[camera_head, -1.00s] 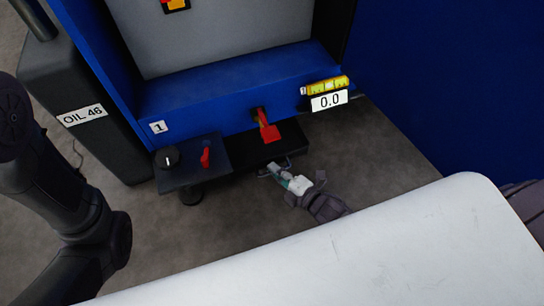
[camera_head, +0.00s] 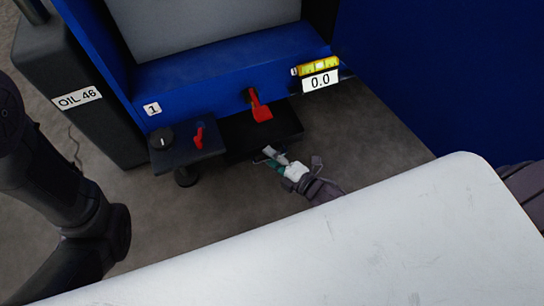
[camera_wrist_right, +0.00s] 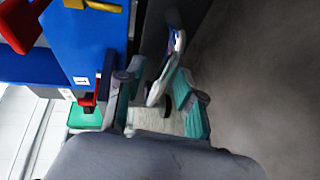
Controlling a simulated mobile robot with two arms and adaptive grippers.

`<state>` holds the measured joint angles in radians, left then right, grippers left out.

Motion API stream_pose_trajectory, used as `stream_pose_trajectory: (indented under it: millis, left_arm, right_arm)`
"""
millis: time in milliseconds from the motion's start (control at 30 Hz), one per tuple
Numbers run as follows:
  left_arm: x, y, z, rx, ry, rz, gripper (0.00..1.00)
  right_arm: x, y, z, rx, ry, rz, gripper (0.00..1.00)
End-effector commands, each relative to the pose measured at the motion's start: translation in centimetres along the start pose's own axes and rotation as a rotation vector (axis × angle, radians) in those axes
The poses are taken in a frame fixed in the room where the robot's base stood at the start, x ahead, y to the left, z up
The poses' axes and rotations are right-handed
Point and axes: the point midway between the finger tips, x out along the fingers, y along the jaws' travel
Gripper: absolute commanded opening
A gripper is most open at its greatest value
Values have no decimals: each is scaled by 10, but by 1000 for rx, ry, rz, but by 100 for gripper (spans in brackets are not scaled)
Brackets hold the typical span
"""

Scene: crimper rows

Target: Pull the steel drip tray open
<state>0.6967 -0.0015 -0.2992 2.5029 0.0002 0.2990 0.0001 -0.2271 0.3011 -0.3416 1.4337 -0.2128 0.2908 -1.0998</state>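The drip tray (camera_head: 262,130) looks dark and sticks out low at the front of the blue machine, below a red lever. Its thin metal handle (camera_head: 267,153) is at the front edge. My right gripper (camera_head: 276,160) is at this handle. In the right wrist view the shiny handle (camera_wrist_right: 174,50) lies between the two teal-padded fingers, nearer the right one. The fingers stand apart with a gap beside the handle, so the gripper looks open around it; contact is unclear. My left arm shows at the left edge, but its gripper is out of view.
The blue machine (camera_head: 220,75) has a red lever (camera_head: 259,106) above the tray. A small control box (camera_head: 185,147) with a knob and red switch stands left of it. The OIL 46 tank (camera_head: 85,75) is farther left. Bare floor lies in front of the tray.

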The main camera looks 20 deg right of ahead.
Motion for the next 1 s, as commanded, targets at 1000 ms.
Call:
stream_pose_trajectory:
  millis: [1000]
  left_arm:
    - [0,1,1,0,1,3,37]
  right_arm:
    - [-120,0,0,0,0,0,37]
